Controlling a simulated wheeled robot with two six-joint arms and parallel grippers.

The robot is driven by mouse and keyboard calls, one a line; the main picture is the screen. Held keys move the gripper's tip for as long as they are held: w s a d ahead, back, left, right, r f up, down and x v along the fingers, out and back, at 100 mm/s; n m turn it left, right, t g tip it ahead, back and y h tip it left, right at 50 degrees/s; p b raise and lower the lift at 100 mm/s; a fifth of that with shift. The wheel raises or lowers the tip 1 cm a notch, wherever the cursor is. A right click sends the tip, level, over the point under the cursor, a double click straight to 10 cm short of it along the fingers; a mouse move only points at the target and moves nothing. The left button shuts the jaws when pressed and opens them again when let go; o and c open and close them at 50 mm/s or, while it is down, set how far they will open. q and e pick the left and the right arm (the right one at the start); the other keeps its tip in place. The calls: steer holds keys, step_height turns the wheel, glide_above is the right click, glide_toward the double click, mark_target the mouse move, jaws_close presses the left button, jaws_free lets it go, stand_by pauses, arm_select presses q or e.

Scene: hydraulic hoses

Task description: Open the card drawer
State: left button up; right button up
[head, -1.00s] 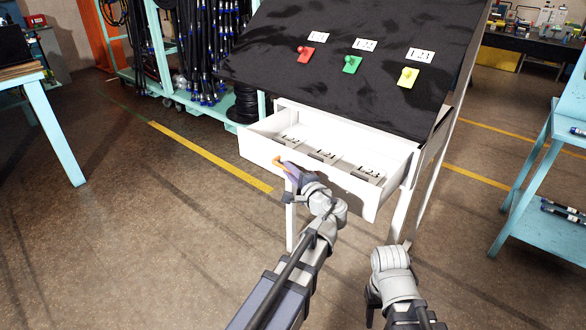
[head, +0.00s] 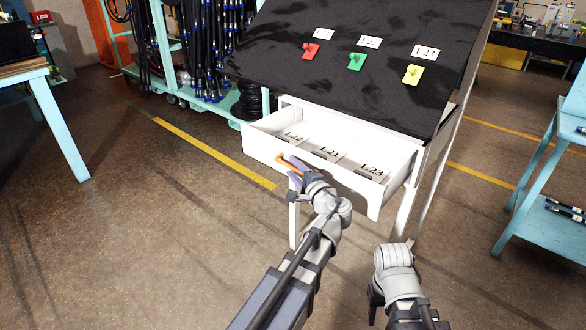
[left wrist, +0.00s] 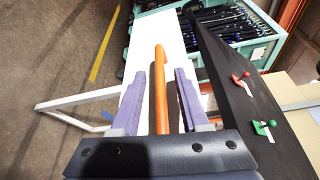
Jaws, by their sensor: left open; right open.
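My left gripper (head: 293,170) is at this handle. In the left wrist view, the orange handle (left wrist: 161,85) lies between the two purple fingers (left wrist: 160,100), with gaps on both sides, so the gripper is open around it. My right gripper (head: 374,300) is low at the bottom, away from the drawer; its fingers are barely visible.
A hose rack (head: 205,60) stands behind. Turquoise tables stand at left (head: 62,125) and right (head: 535,180). The floor before the drawer's left side is clear.

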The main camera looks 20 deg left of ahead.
arm_select(q)
steer(key=v, duration=0.7)
stand_by(0.3)
steer(key=s+a+f+n+g+h, duration=0.1)
steer(key=s+f+n+g+h, duration=0.25)
steer(key=f, duration=0.45)
steer(key=s+a+f+n+g+h, duration=0.25)
steer(key=s+f+n+g, duration=0.2)
steer(key=f, duration=0.35)
steer(key=s+d+f+n+g+h, duration=0.3)
steer(key=s+d+f+h, duration=0.15)
steer(key=d+h, duration=0.25)
steer(key=s+d+m+y, duration=0.1)
steer(key=s+d+m, duration=0.15)
steer(key=d, duration=0.25)
steer(key=s+d+m, duration=0.2)
steer(key=s+d, duration=0.2)
steer(key=d, duration=0.2)
step_height(320, 180, up, 19)
steer(key=p, duration=1.9)
steer(key=shift+s+d+g, duration=0.15)
steer(key=shift+s+g, duration=0.05)
steer(key=shift+g, duration=0.2)
stand_by(0.5)
